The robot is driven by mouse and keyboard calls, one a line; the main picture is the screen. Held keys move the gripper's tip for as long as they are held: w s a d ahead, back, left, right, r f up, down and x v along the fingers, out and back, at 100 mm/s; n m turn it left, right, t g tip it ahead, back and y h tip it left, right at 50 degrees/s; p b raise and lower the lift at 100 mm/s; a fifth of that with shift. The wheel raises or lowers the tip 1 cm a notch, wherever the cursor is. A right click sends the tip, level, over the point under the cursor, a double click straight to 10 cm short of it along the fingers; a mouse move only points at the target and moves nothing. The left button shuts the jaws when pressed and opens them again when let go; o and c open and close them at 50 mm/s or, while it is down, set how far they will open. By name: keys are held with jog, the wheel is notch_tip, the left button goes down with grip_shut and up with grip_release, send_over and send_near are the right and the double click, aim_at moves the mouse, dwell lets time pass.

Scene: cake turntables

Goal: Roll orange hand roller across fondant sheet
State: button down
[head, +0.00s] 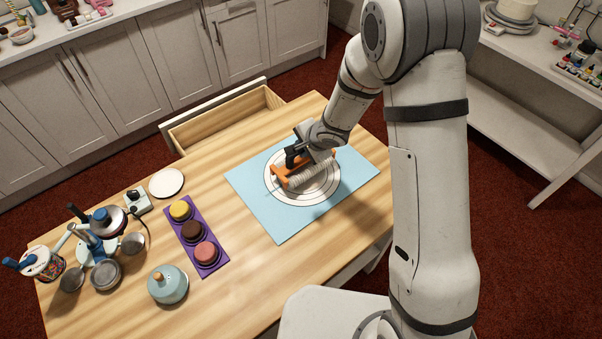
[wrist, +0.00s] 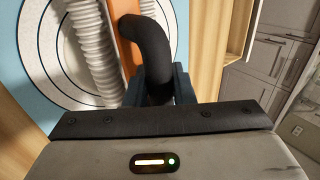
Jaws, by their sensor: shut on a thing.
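The orange hand roller (head: 285,173) is over the round white fondant sheet (head: 277,190) with dark rings, in the middle of the blue mat (head: 255,205). Its ribbed pale cylinder (head: 312,173) lies across the sheet; I cannot tell whether it touches. My gripper (head: 297,154) is shut on the roller's dark handle. In the wrist view the black curved handle (wrist: 148,50) sits between my fingers (wrist: 160,85), with the orange frame (wrist: 124,45) and ribbed cylinder (wrist: 95,45) beyond. My arm and the roller hide part of the sheet.
A purple tray (head: 215,267) with yellow, brown and red round pieces lies left of the mat. A teal lidded pot (head: 168,285) and several small pans stand farther left. A white disc (head: 166,182) lies near the back edge. An open drawer (head: 225,115) juts out behind the table.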

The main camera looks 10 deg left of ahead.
jog(key=shift+f+b, duration=0.35)
jog(key=shift+f, duration=0.25)
jog(key=shift+f, duration=0.1)
jog(key=shift+w+a, duration=0.1)
jog(key=shift+a, duration=0.1)
jog(key=shift+w+a+r+p, duration=0.2)
jog(key=shift+w+a+p, duration=0.3)
jog(key=shift+p, duration=0.4)
jog(key=shift+a+f, duration=0.1)
jog(key=shift+a, duration=0.15)
jog(key=shift+w+f, duration=0.1)
jog(key=shift+f, duration=0.1)
